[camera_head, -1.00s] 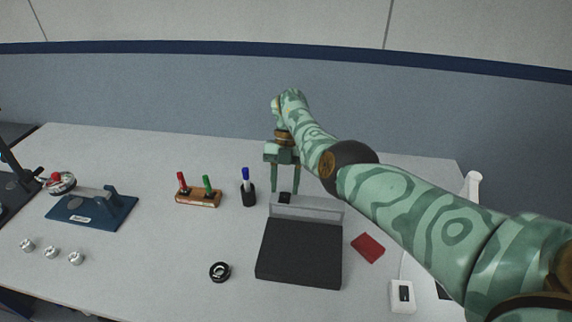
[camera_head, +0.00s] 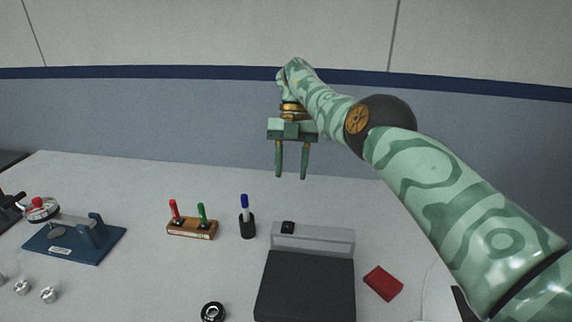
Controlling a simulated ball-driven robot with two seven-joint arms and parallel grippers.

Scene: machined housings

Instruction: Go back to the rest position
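My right gripper (camera_head: 291,172) hangs fingers down in the head view, above and behind the black box with a grey back ledge (camera_head: 312,238). Its two green fingers are apart with nothing between them. A gap shows between the fingertips and the ledge. My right arm reaches in from the right edge and is patterned in light and dark green. My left gripper is not in view.
A wooden block with red and green pens (camera_head: 192,229), a black cup with a blue pen (camera_head: 247,224), a blue fixture (camera_head: 75,240), a red block (camera_head: 383,283), a black ring (camera_head: 213,312) and small silver parts (camera_head: 48,294) stand on the white table (camera_head: 140,280).

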